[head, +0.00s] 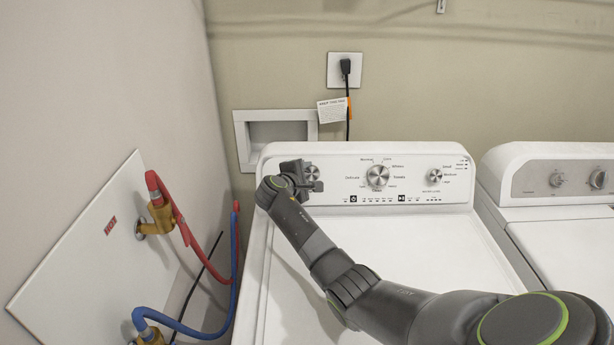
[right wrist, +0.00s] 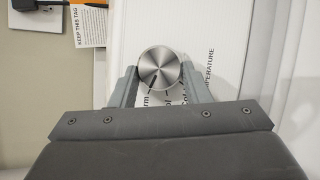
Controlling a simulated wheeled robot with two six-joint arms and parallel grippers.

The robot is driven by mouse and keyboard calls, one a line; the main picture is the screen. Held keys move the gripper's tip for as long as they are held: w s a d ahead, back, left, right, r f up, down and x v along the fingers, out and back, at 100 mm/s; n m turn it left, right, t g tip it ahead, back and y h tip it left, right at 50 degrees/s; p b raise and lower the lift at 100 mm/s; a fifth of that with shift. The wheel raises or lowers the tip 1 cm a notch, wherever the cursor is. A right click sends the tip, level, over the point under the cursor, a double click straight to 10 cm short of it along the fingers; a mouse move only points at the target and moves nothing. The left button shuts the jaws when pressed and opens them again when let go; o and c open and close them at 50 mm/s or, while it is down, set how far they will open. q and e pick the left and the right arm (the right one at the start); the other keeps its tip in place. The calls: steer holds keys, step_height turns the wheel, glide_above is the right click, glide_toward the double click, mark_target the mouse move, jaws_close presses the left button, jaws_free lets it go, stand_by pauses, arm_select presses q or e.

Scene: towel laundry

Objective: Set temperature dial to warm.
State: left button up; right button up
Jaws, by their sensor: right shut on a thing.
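The temperature dial (right wrist: 161,66) is a round silver knob on the washer's white control panel. In the right wrist view its dark pointer mark points down and slightly left, towards a partly hidden label ending in "rm". Part of the word "TEMPERATURE" shows beside it. My right gripper (right wrist: 161,78) has one finger on each side of the dial and is shut on it. In the head view my right gripper (head: 309,178) is at the left end of the panel, and the dial (head: 311,172) is partly covered by it. My left gripper is not in view.
A large dial (head: 378,177) and a smaller dial (head: 435,176) sit further right on the panel. A second machine (head: 560,180) stands at the right. Red (head: 178,215) and blue hoses (head: 235,265) run along the left wall. My right arm crosses above the washer lid.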

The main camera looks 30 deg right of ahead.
steer(key=o, duration=1)
steer(key=shift+c, duration=0.2)
steer(key=b+v, duration=0.3)
steer(key=v, duration=1.4)
steer(key=shift+s+a, duration=0.1)
steer(key=shift+a, duration=0.05)
